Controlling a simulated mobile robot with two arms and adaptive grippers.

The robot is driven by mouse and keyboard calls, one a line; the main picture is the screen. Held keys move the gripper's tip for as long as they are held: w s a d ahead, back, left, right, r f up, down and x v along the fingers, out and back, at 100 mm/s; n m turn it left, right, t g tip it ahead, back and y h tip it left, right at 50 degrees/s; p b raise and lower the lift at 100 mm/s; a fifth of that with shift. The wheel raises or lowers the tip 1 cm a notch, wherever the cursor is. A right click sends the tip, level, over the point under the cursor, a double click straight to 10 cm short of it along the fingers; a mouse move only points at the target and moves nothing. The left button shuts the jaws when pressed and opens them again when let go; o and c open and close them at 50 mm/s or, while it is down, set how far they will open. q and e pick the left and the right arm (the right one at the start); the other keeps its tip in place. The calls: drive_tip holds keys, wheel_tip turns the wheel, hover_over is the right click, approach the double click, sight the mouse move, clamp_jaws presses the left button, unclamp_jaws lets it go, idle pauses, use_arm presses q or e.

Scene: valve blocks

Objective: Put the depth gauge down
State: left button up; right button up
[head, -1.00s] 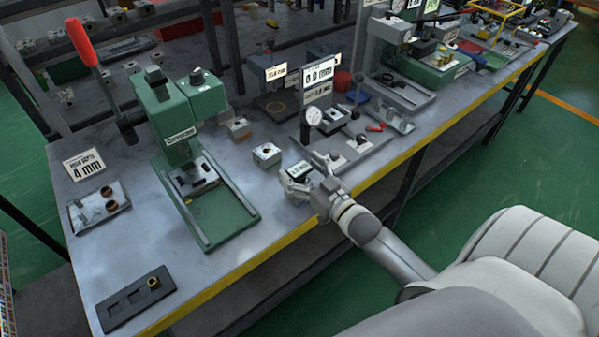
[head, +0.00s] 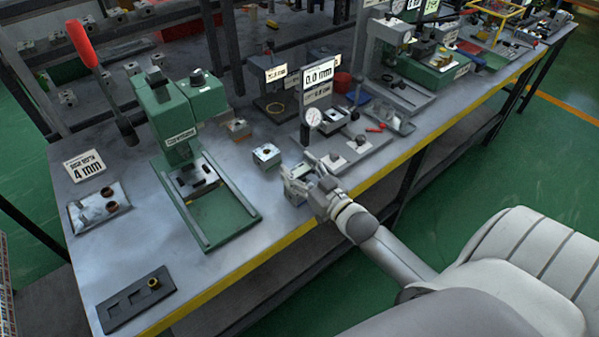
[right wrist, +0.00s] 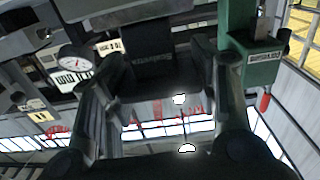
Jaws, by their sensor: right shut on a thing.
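My right gripper (head: 302,183) is above the bench's front edge area, in front of the dial stand. It is shut on the depth gauge (right wrist: 155,62), a dark, blocky body between the two fingers in the right wrist view. In the head view the gauge is small and mostly covered by the fingers. I cannot tell whether its underside touches the bench. My left gripper is not in view.
A metal block (head: 266,154) stands just left of the gripper. A dark slotted tray (head: 130,308) lies at the front left. Bare bench lies between press and tray.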

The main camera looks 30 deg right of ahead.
drive_tip(key=shift+r, duration=0.15)
drive_tip(key=shift+r, duration=0.2)
wheel_tip(320, 180, up, 2)
drive_tip(key=shift+r+b, duration=0.1)
drive_tip(key=shift+b, duration=0.2)
drive_tip(key=s+a+r+b, duration=0.1)
drive_tip(key=s+a+r, duration=0.6)
drive_tip(key=s+r, duration=0.4)
drive_tip(key=s+a+f+h, duration=0.1)
drive_tip(key=s+a+f, duration=0.3)
drive_tip(key=a+f, duration=0.25)
drive_tip(key=w+d+r+y, duration=0.1)
drive_tip(key=w+d+r, duration=0.2)
drive_tip(key=d+r, duration=0.2)
drive_tip(key=shift+d+r, duration=0.35)
drive_tip(key=shift+d, duration=0.25)
